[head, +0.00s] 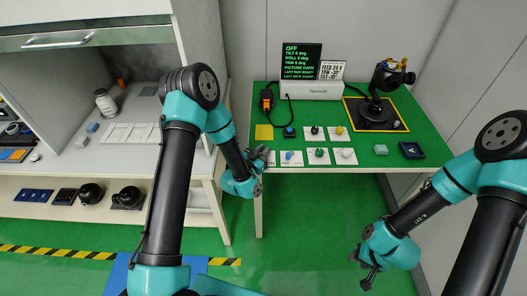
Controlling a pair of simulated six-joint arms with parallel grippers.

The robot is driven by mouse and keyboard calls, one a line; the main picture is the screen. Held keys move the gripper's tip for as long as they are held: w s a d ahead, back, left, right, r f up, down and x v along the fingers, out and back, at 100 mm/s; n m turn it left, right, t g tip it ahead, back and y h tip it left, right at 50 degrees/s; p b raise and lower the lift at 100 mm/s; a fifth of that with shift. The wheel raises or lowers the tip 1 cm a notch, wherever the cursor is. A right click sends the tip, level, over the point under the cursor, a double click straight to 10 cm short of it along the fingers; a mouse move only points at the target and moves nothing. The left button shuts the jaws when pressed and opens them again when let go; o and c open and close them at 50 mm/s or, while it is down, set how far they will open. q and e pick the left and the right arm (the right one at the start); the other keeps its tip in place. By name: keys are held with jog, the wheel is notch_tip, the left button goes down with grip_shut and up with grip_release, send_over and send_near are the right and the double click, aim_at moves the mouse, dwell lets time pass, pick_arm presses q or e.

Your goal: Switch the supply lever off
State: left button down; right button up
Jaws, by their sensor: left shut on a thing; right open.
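My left gripper (267,158) is at the front left corner of the green table, over a white plate (271,163) marked with small lettering. It is shut on what appears to be the supply lever; the fingers hide it, so its position cannot be read. The black screen (301,60) at the back of the table shows OFF in large green letters with smaller lines below. My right gripper (363,270) is open and empty above the floor, in front of the table's right part.
Several white plates with coloured knobs (318,156) stand right of my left gripper. A black camera gimbal (376,108) sits on a yellow-edged pad behind. An orange device (266,99) is at the back left. A shelf unit (100,170) stands left.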

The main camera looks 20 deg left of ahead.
pick_arm(q)
jog(key=shift+a+h, duration=0.1)
jog(key=shift+h, duration=0.2)
jog(key=shift+m+g+h, duration=0.4)
jog(key=shift+m+h, duration=0.3)
jog(key=c, duration=1.1)
grip_release()
jog(key=shift+o, duration=0.2)
jog(key=shift+s, duration=0.15)
